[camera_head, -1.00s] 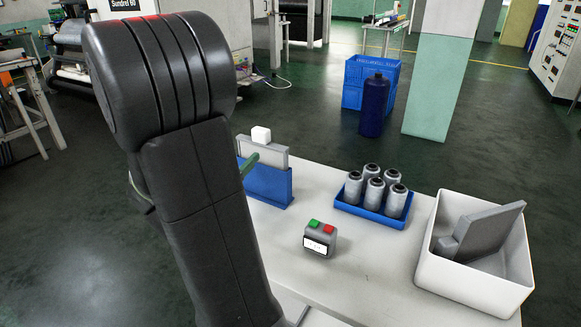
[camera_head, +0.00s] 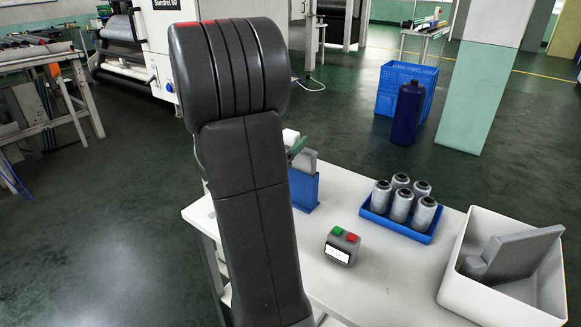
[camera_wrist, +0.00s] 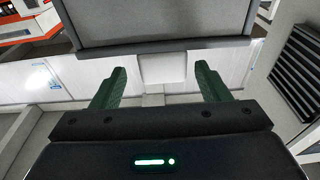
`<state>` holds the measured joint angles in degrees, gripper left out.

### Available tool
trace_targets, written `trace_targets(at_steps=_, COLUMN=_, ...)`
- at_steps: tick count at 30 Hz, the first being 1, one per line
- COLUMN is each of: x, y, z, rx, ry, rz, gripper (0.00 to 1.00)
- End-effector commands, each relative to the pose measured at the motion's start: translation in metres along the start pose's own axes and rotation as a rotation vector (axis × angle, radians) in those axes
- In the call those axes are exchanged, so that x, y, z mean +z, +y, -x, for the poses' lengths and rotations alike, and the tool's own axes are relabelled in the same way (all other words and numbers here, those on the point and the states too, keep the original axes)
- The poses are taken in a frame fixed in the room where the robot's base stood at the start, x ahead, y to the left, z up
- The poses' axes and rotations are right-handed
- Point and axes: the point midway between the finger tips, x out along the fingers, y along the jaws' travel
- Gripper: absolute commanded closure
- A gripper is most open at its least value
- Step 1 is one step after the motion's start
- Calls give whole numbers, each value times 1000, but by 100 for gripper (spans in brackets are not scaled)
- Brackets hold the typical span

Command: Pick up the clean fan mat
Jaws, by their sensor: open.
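A flat grey panel with a white block on top, which I take to be the clean fan mat (camera_head: 309,160), stands upright in a blue holder (camera_head: 306,190) on the white table, partly hidden by my arm. My gripper (camera_head: 297,150) shows only as a green finger beside the white block. In the wrist view a grey panel (camera_wrist: 155,20) fills the top. A white block (camera_wrist: 163,68) lies between the two green fingers of my gripper (camera_wrist: 160,82), which are apart with gaps on both sides. A similar grey mat (camera_head: 522,254) leans in a white bin (camera_head: 470,295).
A blue tray (camera_head: 408,230) holding several grey bottles (camera_head: 402,203) and a small box with green and red buttons (camera_head: 342,246) stand on the table (camera_head: 390,285). A blue crate (camera_head: 392,78) and a dark blue bottle (camera_head: 407,112) are on the floor behind.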

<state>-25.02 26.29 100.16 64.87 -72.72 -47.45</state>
Motion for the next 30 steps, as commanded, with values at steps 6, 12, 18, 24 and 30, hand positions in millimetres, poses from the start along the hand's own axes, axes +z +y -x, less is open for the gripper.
trace_targets(at_steps=6, x=0, y=-3, z=-34, rx=4, ry=0, rz=0, gripper=31)
trace_targets(at_steps=12, x=0, y=-4, z=-41, rx=1, ry=0, rz=-1, gripper=31)
trace_targets(at_steps=18, x=0, y=-4, z=-41, rx=1, ry=0, rz=0, gripper=52)
trace_targets(at_steps=24, x=0, y=-4, z=-41, rx=1, ry=0, rz=0, gripper=90)
trace_targets(at_steps=30, x=0, y=-4, z=-41, rx=1, ry=0, rz=0, gripper=95)
